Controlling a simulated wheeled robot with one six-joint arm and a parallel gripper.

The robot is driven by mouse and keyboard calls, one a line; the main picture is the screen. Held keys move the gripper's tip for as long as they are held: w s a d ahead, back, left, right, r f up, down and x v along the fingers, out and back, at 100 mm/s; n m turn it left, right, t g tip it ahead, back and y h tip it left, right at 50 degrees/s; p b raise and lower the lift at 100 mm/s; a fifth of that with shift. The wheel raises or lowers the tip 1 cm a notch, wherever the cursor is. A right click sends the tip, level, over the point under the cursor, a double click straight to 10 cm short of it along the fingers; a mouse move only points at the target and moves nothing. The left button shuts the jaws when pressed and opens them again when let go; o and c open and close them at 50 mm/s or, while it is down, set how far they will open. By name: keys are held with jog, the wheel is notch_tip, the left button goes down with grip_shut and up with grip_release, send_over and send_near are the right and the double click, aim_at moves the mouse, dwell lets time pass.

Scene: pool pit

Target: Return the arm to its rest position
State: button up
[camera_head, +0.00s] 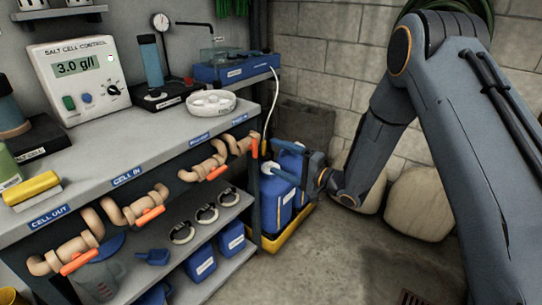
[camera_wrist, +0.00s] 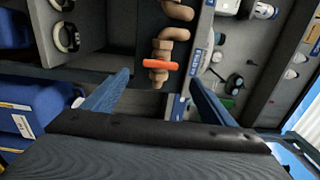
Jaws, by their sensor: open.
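My arm reaches down from the upper right in the head view, and my gripper (camera_head: 304,168) is beside the blue jerrycans (camera_head: 277,205), near the right end of the bench. The two blue fingers are spread apart in the wrist view, where my gripper (camera_wrist: 160,82) has nothing between its fingers. An orange valve handle (camera_wrist: 159,65) on a tan pipe shows just beyond the fingers, apart from them as far as I can tell.
The grey bench (camera_head: 150,150) holds a salt cell control box (camera_head: 84,78), a white dish (camera_head: 208,103) and a blue tray unit (camera_head: 235,68). Tan pipes with orange handles line its front. A yellow tray (camera_head: 290,229) is under the jerrycans. Pale sacks (camera_head: 421,205) lean by the wall. The floor (camera_head: 350,260) in front is clear.

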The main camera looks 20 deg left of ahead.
jog(key=shift+s+d, duration=0.1)
jog(key=shift+d, duration=0.1)
jog(key=shift+r, duration=0.1)
